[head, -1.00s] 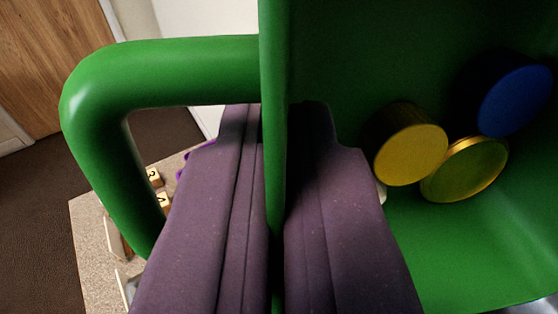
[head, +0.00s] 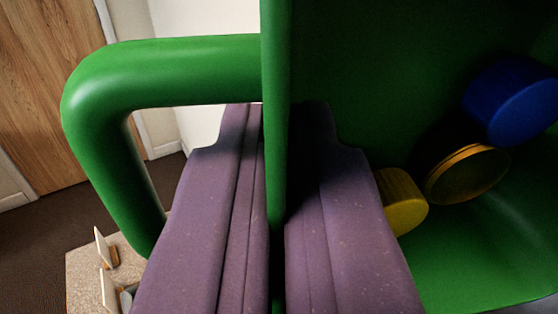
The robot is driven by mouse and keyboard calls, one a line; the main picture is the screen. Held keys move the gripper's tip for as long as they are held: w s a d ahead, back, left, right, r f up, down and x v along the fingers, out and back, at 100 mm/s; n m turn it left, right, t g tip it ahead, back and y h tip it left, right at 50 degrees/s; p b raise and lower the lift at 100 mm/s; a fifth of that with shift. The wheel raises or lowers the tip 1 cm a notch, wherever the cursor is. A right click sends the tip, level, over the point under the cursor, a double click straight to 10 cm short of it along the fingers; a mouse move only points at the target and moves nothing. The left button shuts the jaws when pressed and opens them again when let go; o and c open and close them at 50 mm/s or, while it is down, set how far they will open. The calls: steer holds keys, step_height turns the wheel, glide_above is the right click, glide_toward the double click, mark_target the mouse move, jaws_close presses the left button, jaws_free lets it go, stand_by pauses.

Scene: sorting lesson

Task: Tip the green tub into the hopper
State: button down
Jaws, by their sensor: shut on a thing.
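The green tub (head: 420,110) fills the right half of the head view, close up, with its handle (head: 95,95) curving out to the left. My gripper (head: 270,125) is shut on the tub's wall, one purple-grey finger on each side of it. Inside the tub lie a blue cylinder (head: 515,98), a gold-rimmed disc (head: 467,174) and a yellow cylinder (head: 402,202), which is partly behind my right finger. The tub's inside looks tilted in this view. I do not see the hopper.
A speckled tabletop (head: 85,275) shows at lower left, with small upright cards (head: 106,248) on it. Beyond it are brown floor (head: 40,235), a wooden door (head: 60,75) and a white wall (head: 200,70).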

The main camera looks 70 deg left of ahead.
steer(key=shift+s+d+f+t+y+b, duration=0.15)
steer(key=shift+d+t+y+b, duration=0.5)
steer(key=shift+b, duration=2.1)
steer(key=shift+s+d+f+g+y+b, duration=0.2)
steer(key=shift+y+b, duration=0.85)
steer(key=shift+b, duration=1.7)
steer(key=shift+d+t+y+b, duration=0.2)
steer(key=shift+t+y+b, duration=0.1)
steer(key=shift+b, duration=0.65)
